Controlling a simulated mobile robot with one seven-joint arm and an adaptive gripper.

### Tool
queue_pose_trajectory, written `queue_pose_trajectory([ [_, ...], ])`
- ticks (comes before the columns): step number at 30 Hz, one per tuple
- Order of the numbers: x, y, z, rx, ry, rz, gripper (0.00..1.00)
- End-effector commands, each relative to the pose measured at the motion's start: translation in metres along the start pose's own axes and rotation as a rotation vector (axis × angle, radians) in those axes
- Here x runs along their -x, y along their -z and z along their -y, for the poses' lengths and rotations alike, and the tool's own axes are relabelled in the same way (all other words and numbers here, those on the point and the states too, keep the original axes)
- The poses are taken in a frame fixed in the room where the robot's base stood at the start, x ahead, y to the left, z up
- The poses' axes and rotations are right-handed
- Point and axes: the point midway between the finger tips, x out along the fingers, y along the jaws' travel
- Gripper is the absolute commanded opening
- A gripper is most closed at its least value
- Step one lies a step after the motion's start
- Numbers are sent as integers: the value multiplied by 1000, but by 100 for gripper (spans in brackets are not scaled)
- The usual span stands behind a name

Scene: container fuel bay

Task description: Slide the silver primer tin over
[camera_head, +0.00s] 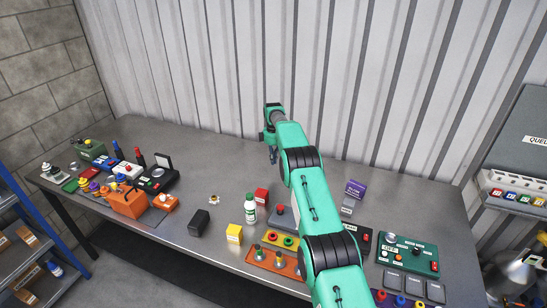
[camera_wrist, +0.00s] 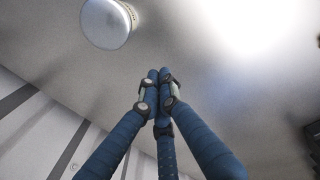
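In the wrist view, a round, pale silver thing (camera_wrist: 107,22), which looks like the primer tin, sits at the upper left on a grey surface and is partly cut off by the top edge. I cannot pick out the tin for sure in the head view; my arm covers part of the table. My gripper (camera_wrist: 158,80) has its blue fingers drawn together at the tips with nothing seen between them. It is apart from the round thing in the picture. In the head view my gripper (camera_head: 272,155) hangs near the back wall, over the far part of the table.
The table's back middle looks clear.

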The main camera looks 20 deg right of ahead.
Motion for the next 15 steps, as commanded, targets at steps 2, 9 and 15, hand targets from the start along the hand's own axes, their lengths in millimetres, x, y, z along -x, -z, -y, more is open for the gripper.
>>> queue_pose_trajectory([
  [2, -14, 0, 1, 0, 2, 1, 0],
  [9, -46, 0, 0, 0, 1, 0, 0],
  [15, -58, -5, -1, -1, 0, 0, 0],
])
